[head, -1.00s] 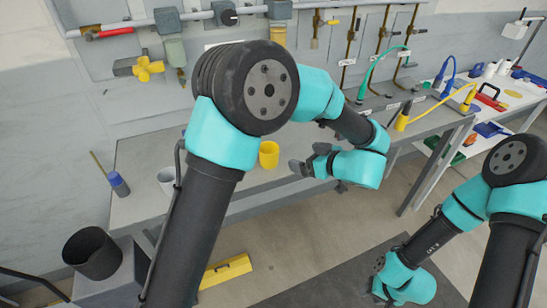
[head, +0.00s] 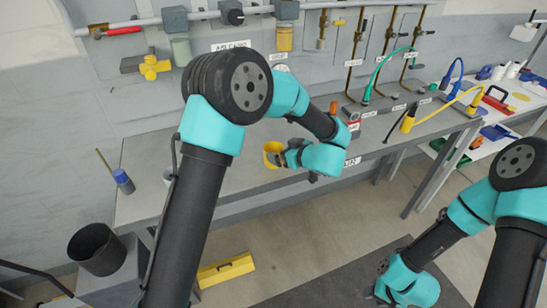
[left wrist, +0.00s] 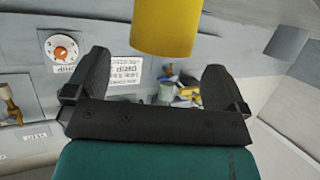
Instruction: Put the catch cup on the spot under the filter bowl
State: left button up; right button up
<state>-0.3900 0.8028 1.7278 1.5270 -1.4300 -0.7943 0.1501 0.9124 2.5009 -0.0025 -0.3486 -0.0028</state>
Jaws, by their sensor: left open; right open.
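The yellow cup (head: 270,148), which I take as the catch cup, is near the grey bench's front part. My left gripper (head: 283,155) is right beside the cup, coming from the right. In the left wrist view the cup (left wrist: 165,27) fills the top middle, with the open fingers (left wrist: 157,75) on either side and visible gaps; they are not closed on it. A yellowish bowl (head: 284,38) hangs under the wall pipe and a pale green one (head: 181,51) hangs left of it; I cannot tell which is the filter bowl. My right gripper's fingers do not show.
The grey bench (head: 140,160) has free room left of the cup. A yellow valve handle (head: 150,66) sticks out from the wall. Hoses (head: 440,105) and labels line the bench's right side.

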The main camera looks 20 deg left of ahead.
aim_at(268, 146)
dwell(0.3)
pick_arm(q)
jog(key=shift+x, duration=2.65)
jog(key=shift+c, duration=0.4)
jog(key=c, duration=1)
jog(key=shift+r, duration=0.1)
